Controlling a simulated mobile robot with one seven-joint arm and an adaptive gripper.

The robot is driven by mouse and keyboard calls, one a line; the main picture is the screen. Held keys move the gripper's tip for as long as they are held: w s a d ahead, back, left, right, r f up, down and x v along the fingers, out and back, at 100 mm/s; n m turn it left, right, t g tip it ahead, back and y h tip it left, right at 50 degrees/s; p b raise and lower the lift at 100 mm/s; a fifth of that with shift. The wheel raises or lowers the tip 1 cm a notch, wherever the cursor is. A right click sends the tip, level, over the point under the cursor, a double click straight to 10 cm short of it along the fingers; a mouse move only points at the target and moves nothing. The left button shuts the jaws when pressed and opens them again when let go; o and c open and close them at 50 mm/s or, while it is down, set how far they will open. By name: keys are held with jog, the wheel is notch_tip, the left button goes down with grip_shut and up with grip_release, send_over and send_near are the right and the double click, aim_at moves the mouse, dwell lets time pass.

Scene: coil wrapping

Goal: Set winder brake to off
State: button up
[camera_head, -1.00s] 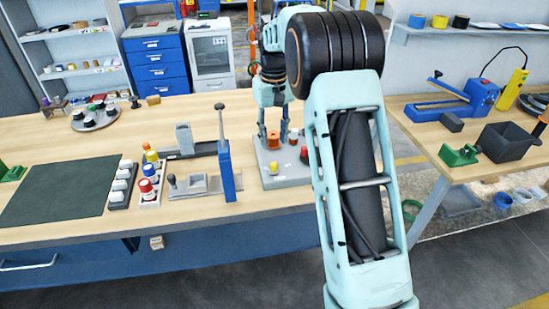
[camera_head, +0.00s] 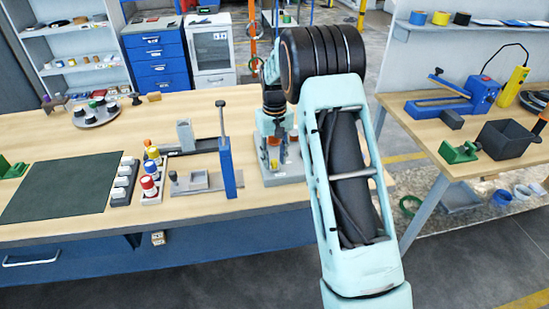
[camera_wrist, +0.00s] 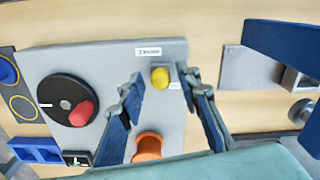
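The winder (camera_wrist: 105,55) is a light grey base plate, filling the left and middle of the wrist view. A yellow knob (camera_wrist: 160,76) sits near its right edge, beside a small white label (camera_wrist: 148,51) that is upside down and hard to read. My gripper (camera_wrist: 167,82) is open, with one finger on each side of the yellow knob; I cannot tell if either touches it. In the head view my gripper (camera_head: 273,140) is over the winder (camera_head: 284,172), and my arm hides much of it. The knob's setting cannot be made out.
The winder also carries a black disc (camera_wrist: 62,95) with a red handle (camera_wrist: 81,113) and an orange spool (camera_wrist: 148,146). A blue upright (camera_head: 226,168) stands just left of the winder. A green mat (camera_head: 60,188) lies on the bench's left.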

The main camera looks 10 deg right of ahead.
aim_at(286, 168)
grip_shut()
jog(key=shift+d, duration=0.1)
jog(key=d, duration=0.3)
jog(key=shift+d, duration=0.25)
jog(key=shift+o, duration=1)
grip_release()
jog(key=shift+d, duration=0.1)
jog(key=shift+r, duration=0.15)
